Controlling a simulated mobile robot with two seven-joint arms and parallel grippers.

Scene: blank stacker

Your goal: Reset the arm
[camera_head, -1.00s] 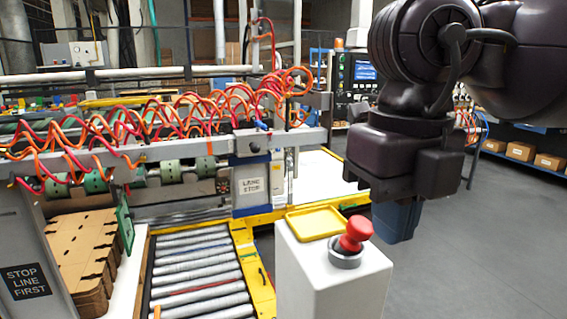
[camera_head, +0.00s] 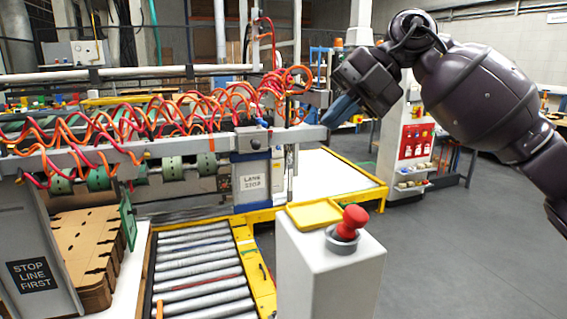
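My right arm comes in from the right edge. Its gripper (camera_head: 341,111) is raised at the upper middle-right, tilted down and to the left, with blue-grey fingers at its end. The fingers appear as one block, so I cannot tell whether they are open or shut. No object shows at their tips. The gripper is above and apart from the white pedestal (camera_head: 322,285) with the red mushroom button (camera_head: 352,222) and the yellow tray (camera_head: 314,214) on top. My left gripper is not in view.
A roller conveyor (camera_head: 200,270) with yellow side rails runs at lower left. Flat brown cardboard blanks (camera_head: 85,250) are stacked beside it, near a "STOP LINE FIRST" sign (camera_head: 32,275). Coiled orange hoses (camera_head: 150,115) hang over the machine. Grey floor (camera_head: 460,250) is clear at right.

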